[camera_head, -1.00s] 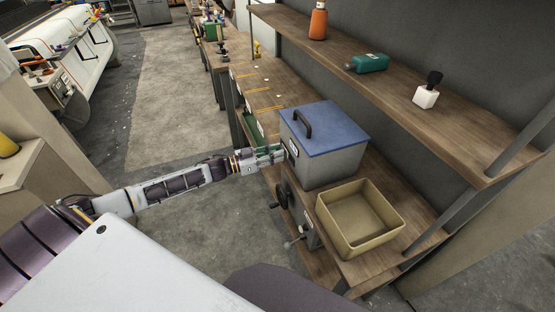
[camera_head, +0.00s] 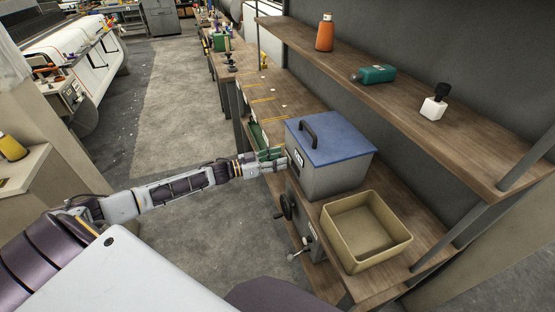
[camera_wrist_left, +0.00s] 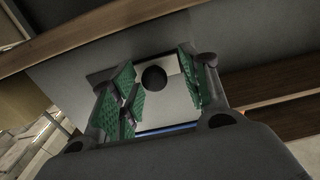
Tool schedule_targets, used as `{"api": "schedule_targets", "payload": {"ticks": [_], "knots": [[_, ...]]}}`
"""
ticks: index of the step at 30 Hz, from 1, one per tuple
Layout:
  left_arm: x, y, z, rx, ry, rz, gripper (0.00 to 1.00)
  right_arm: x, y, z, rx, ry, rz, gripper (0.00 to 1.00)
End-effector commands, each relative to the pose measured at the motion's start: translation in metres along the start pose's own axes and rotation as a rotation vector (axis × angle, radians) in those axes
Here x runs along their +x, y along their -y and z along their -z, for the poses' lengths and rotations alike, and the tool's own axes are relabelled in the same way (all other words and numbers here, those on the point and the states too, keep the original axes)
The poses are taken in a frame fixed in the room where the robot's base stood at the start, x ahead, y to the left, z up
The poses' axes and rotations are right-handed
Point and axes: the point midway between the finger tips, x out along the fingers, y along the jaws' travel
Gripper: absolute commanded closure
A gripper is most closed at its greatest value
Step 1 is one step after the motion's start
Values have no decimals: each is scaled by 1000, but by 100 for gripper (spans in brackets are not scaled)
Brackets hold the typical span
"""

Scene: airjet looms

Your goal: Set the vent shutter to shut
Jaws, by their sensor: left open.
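My left gripper (camera_head: 274,160) is at the front of the workbench, beside the grey box with the blue lid (camera_head: 330,138). In the left wrist view its green-padded fingers (camera_wrist_left: 163,82) are apart, on either side of a dark round knob (camera_wrist_left: 154,77) on a pale plate (camera_wrist_left: 172,103). I cannot tell whether the fingers touch the knob. No part is clearly recognisable as the vent shutter; the knob may belong to it. In the head view the gripper hides this spot. My right gripper is not in view.
Below the box are a dark handwheel (camera_head: 287,206) and a small lever (camera_head: 300,252). A tan open bin (camera_head: 390,262) stands beside the box. A shelf (camera_head: 455,125) with several items hangs above. The floor (camera_head: 175,110) left of the bench is clear.

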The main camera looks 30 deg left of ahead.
Motion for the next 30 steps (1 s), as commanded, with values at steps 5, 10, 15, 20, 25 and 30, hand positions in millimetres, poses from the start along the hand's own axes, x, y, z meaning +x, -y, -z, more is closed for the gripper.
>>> {"api": "schedule_targets", "payload": {"ticks": [5,10,15,20,25,30], "knots": [[0,-1,0,-1,0,-1,54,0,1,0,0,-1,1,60],[-3,-1,-1,-1,1,-1,54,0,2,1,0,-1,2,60],[-10,-1,-1,-1,1,-1,54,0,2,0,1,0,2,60],[-20,-1,-1,-1,0,-2,54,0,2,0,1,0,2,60],[-33,-1,-2,-2,2,-1,54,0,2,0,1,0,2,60],[-45,-1,-1,-1,1,-2,54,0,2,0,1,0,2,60]]}}
